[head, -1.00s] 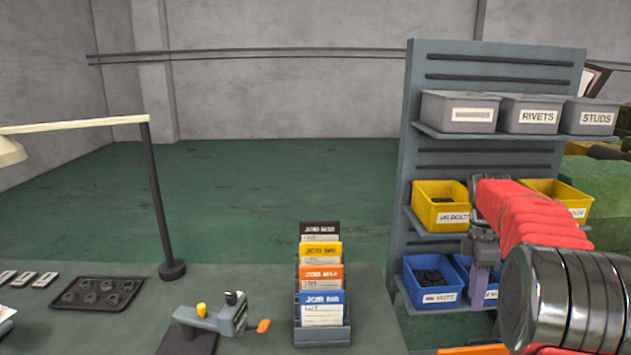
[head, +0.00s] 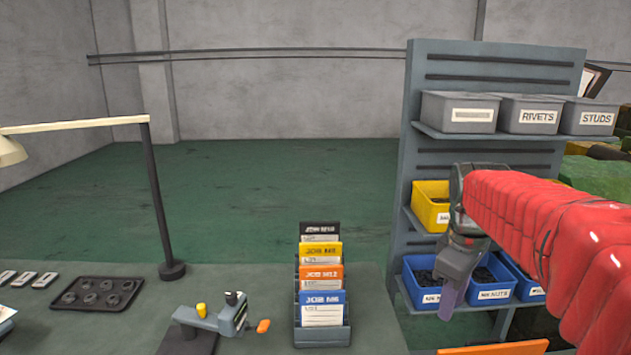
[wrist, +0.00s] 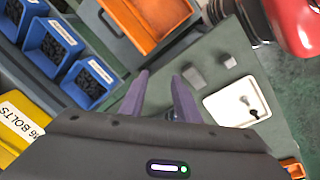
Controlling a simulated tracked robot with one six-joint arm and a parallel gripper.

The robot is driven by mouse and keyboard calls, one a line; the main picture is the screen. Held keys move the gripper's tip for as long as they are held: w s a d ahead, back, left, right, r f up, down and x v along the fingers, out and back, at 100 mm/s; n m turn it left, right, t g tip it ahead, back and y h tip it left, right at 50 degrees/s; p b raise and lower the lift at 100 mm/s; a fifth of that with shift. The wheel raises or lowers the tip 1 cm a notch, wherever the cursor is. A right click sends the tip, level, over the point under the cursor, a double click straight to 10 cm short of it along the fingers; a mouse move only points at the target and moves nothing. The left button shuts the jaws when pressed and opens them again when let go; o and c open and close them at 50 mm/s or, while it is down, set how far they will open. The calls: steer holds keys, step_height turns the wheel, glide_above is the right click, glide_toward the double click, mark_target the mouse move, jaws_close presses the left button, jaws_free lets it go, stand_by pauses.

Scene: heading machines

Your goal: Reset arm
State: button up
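My arm's red sleeve reaches in from the right edge of the head view, in front of the bin rack. My gripper (head: 453,292) hangs at its end with purple fingers pointing down, in front of the blue bins. In the wrist view my gripper (wrist: 161,76) shows two purple fingers standing apart with nothing between them.
The rack (head: 395,180) holds grey bins (head: 458,112), a yellow bin (head: 430,205) and blue bins (head: 425,278). A card holder (head: 322,337) and a clamp-like tool (head: 215,318) stand left on the bench. The wrist view shows an orange tray (wrist: 165,18) and a white dish (wrist: 238,101).

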steer(key=s+a+f+m+t, duration=0.2)
steer(key=s+a+m, duration=0.2)
steer(key=s, duration=0.5)
steer(key=s+a+f+m+t, duration=0.1)
steer(key=s+a+m, duration=0.3)
steer(key=s, duration=0.6)
steer(key=shift+a+f+m+t+y, duration=0.35)
steer(key=shift+a+f, duration=0.55)
steer(key=shift+a, duration=0.35)
steer(key=shift+s, duration=0.15)
